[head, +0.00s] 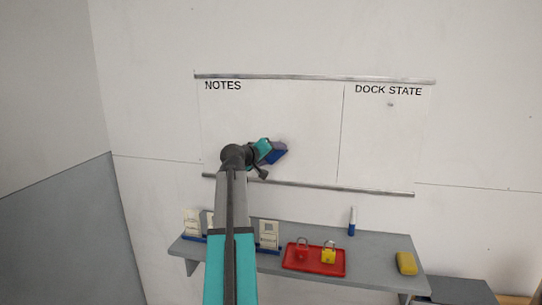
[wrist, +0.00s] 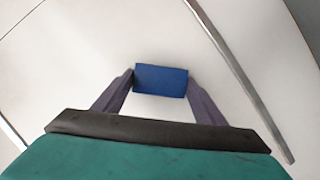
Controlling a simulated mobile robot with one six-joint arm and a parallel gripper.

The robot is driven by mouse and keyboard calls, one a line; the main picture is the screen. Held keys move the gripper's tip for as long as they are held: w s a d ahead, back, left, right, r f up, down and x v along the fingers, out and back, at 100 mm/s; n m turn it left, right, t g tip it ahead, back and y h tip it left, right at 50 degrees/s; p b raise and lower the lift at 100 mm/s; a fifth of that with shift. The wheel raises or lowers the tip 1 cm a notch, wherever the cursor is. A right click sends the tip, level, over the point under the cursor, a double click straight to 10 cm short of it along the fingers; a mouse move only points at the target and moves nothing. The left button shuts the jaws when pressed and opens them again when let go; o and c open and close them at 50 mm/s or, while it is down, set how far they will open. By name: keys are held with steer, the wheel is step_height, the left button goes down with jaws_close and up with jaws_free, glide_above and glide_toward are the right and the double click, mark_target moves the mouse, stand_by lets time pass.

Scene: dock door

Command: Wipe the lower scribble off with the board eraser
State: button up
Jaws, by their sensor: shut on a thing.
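My gripper (head: 271,151) is at the lower middle of the whiteboard (head: 300,115), in the NOTES part. It is shut on a blue board eraser (head: 278,157). In the wrist view the eraser (wrist: 160,80) sits crosswise between the two fingertips, close to the white board face; I cannot tell if it touches. No clear scribble shows on the NOTES part in either view; the patch behind the eraser and gripper is hidden. A small grey mark (head: 390,104) shows under the words DOCK STATE.
A metal ledge (head: 350,189) runs along the board's bottom. Below, a grey bench (head: 375,268) bears a red tray (head: 316,273) with a red padlock (head: 302,252) and a yellow padlock (head: 328,257), a marker (head: 351,222), a yellow block (head: 406,263) and cards (head: 269,234).

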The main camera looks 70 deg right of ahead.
mark_target(282, 155)
steer(key=shift+s, duration=0.15)
steer(key=shift+s+d, duration=0.1)
steer(key=shift+s, duration=1.7)
steer(key=shift+w, duration=0.2)
steer(key=shift+w+b, duration=0.65)
steer(key=shift+w, duration=1.05)
steer(key=shift+w, duration=0.1)
steer(key=shift+w+a+b, duration=0.15)
steer(key=shift+w+b, duration=0.15)
steer(key=shift+w, duration=0.6)
steer(key=shift+w+a+b, duration=0.1)
steer(key=shift+w+b, duration=0.2)
steer(key=shift+w, duration=0.55)
steer(key=shift+w+b, duration=0.6)
steer(key=shift+w, duration=1.2)
